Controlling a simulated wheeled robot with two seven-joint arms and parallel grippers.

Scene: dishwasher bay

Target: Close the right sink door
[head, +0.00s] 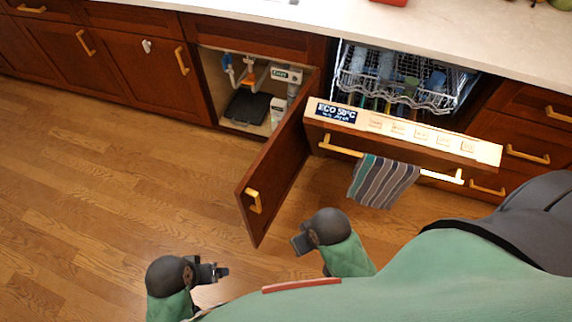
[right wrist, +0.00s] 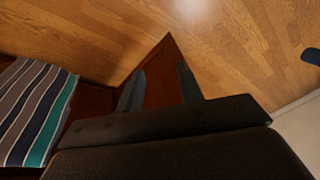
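The right sink door (head: 277,175) is dark red-brown wood and stands swung wide open. Its yellow handle (head: 253,201) is near the free edge. My right gripper (head: 299,243) is beside the door, to the right of its lower corner in the head view. In the right wrist view, its two fingers (right wrist: 160,86) are apart, with the door (right wrist: 161,84) showing beyond and between them. I cannot tell if they touch it. My left gripper (head: 217,272) is over the floor, left of and apart from the door; its finger opening is too small to judge.
The open sink cabinet (head: 225,75) holds pipes and a black bin. The dishwasher door (head: 400,135) is partly open to the right, with a striped towel (head: 382,182) on its handle; the towel (right wrist: 35,110) also fills the wrist view's left. Floor left of the door is clear.

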